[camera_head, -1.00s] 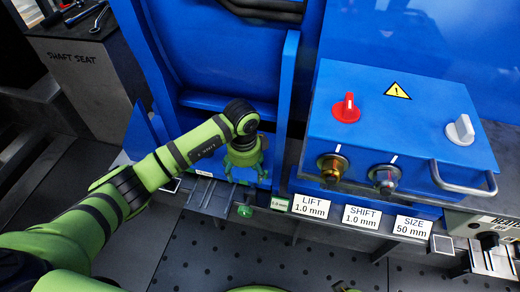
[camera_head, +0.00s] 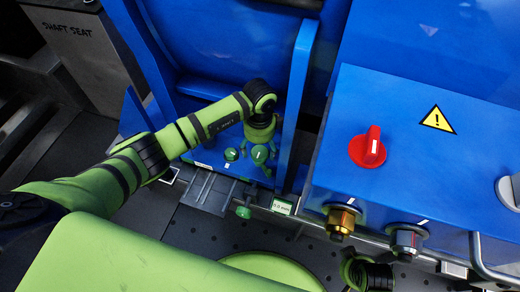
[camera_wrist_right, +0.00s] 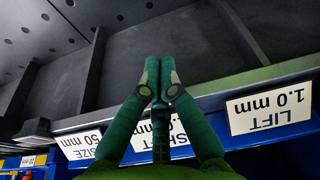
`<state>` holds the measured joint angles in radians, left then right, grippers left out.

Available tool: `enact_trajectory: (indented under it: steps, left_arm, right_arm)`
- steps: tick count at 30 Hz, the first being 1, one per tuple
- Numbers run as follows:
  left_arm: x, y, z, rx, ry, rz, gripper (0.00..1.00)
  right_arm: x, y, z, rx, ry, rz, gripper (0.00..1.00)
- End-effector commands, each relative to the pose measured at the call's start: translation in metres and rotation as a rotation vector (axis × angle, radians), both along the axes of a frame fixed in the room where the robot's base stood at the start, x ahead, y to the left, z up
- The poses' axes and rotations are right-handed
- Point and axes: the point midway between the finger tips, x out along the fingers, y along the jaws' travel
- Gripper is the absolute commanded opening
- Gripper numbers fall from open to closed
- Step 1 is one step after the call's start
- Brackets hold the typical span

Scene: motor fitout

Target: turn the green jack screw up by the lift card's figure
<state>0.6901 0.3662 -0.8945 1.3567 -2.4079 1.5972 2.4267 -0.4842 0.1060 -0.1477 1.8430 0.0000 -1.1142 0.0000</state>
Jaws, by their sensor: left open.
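Two round green screw heads (camera_head: 232,154) with white marks sit at the foot of the blue frame. My left gripper (camera_head: 263,168) is open at the right one (camera_head: 260,154), its fingers pointing down; I cannot tell whether they touch it. Another green knob (camera_head: 243,212) sits lower, beside a small readout (camera_head: 281,206) that seems to show 0.0 mm. I cannot tell for sure which is the jack screw. The lift card (camera_wrist_right: 270,108) reads 1.0 mm, upside down in the right wrist view. My right gripper (camera_wrist_right: 160,65) is shut and empty.
A blue box with a red knob (camera_head: 367,148), a brass fitting (camera_head: 341,221) and a grey fitting (camera_head: 407,240) stands at the right. The shift card (camera_wrist_right: 165,140) and size card (camera_wrist_right: 80,143) are partly hidden by my right gripper. A blue upright (camera_head: 294,110) stands close right of my left gripper.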

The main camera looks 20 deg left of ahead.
Motion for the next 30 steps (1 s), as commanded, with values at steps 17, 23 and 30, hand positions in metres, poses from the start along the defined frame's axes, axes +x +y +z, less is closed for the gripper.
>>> enact_trajectory:
  steps: [17,23,30]
  left_arm:
    - [0.000,0.000,-0.019,0.000,-0.001,-0.001,0.45]
    - [0.000,0.000,-0.019,0.000,-0.001,-0.001,0.21]
    - [0.000,0.000,-0.019,0.000,-0.001,-0.027,0.21]
  right_arm:
    - [0.004,0.000,0.015,0.000,-0.009,-0.002,0.00]
    - [0.004,0.000,0.015,0.000,-0.009,-0.002,0.00]
    - [0.004,0.000,0.015,0.001,-0.010,-0.001,0.00]
